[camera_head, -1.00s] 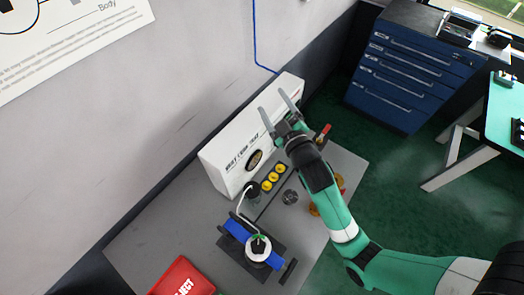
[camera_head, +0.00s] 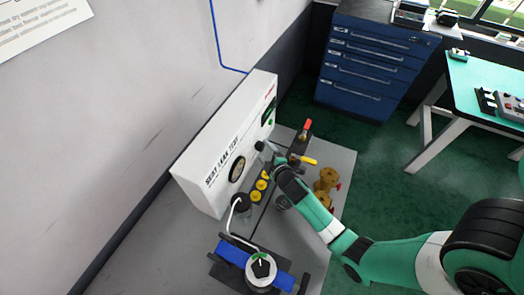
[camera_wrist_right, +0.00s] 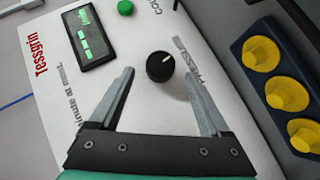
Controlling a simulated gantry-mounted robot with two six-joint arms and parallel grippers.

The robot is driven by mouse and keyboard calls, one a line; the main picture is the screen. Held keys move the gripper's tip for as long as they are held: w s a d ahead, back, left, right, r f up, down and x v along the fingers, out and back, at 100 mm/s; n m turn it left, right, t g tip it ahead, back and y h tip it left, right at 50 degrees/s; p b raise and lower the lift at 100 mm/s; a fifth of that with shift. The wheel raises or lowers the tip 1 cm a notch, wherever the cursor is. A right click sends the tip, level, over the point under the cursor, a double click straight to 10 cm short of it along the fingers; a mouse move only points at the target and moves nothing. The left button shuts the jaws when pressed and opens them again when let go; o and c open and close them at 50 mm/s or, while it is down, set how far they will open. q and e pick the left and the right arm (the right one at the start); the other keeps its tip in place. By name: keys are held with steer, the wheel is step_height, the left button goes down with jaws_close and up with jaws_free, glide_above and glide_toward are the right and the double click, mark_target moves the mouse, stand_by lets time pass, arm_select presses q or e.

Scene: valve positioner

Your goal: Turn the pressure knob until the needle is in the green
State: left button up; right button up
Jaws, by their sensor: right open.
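The pressure knob (camera_wrist_right: 160,66) is round and black with a white pointer mark, on the white "SEAT LEAK TEST" panel (camera_head: 212,160). A partly hidden label starting "PRESS" is beside it. My right gripper (camera_wrist_right: 160,76) is open. In the right wrist view its fingertips lie on either side of the knob, with a gap on each side; I cannot tell its depth. In the head view the right gripper (camera_head: 268,151) is close to the panel front. The round dial gauge (camera_head: 237,168) is on the panel; its needle is too small to read. My left gripper is not in view.
A green-lit display (camera_wrist_right: 86,38) and green button (camera_wrist_right: 125,7) are near the knob. Yellow parts in a dark holder (camera_wrist_right: 280,93) stand before the panel. A valve with blue body (camera_head: 238,254), brass fitting (camera_head: 326,182) and red-tipped item (camera_head: 306,130) occupy the grey table.

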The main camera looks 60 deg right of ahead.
mark_target(263, 147)
steer(key=x, duration=0.3)
steer(key=shift+b, duration=0.35)
steer(key=shift+c, duration=0.2)
jaws_close()
steer(key=y+p, duration=0.1)
steer(key=p, duration=0.3)
steer(key=r+m+g+y+p, duration=0.1)
steer(key=p, duration=0.3)
steer(key=shift+d+m, duration=0.2)
steer(key=shift+m, duration=0.1)
steer(key=shift+f+m+y+p, duration=0.3)
steer(key=shift+m+y+p, duration=0.1)
steer(key=shift+y, duration=0.3)
steer(key=shift+o, duration=0.2)
jaws_free()
